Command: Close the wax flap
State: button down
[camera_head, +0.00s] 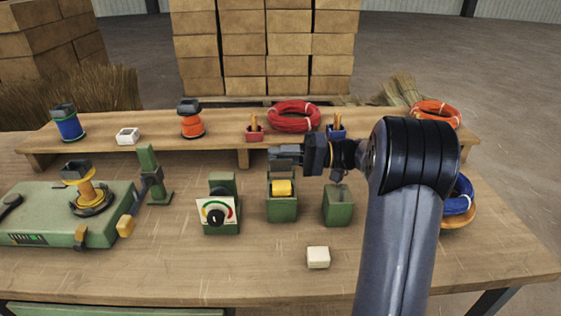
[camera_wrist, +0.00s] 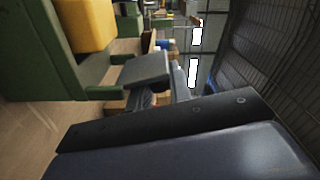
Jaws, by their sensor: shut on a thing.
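A green wax box (camera_head: 282,207) stands near the middle of the bench with a yellow wax block (camera_head: 282,187) showing in its front. The wax block (camera_wrist: 88,24) and the box's green side (camera_wrist: 38,60) fill the upper left of the wrist view. The green wax flap (camera_wrist: 104,93) appears as a thin piece standing up from the box behind the wax, seen nearly edge-on. My gripper (camera_head: 284,153) is over the top of the box, its fingers (camera_wrist: 148,72) shut at the flap's upper end. The exact grip is partly hidden.
A green holder (camera_head: 338,206) stands close right of the wax box, and a dial unit (camera_head: 217,210) stands to its left. A raised shelf with a red coil (camera_head: 294,115) and small cups is behind. A white block (camera_head: 318,257) lies in front; the bench there is mostly clear.

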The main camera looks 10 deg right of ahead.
dwell(0.4)
jog(key=c, duration=1.4)
grip_release()
jog(key=shift+o, duration=0.2)
jog(key=s+d, duration=0.1)
jog(key=d, duration=0.6)
jog(key=shift+s+d, duration=0.2)
jog(key=shift+s, duration=0.05)
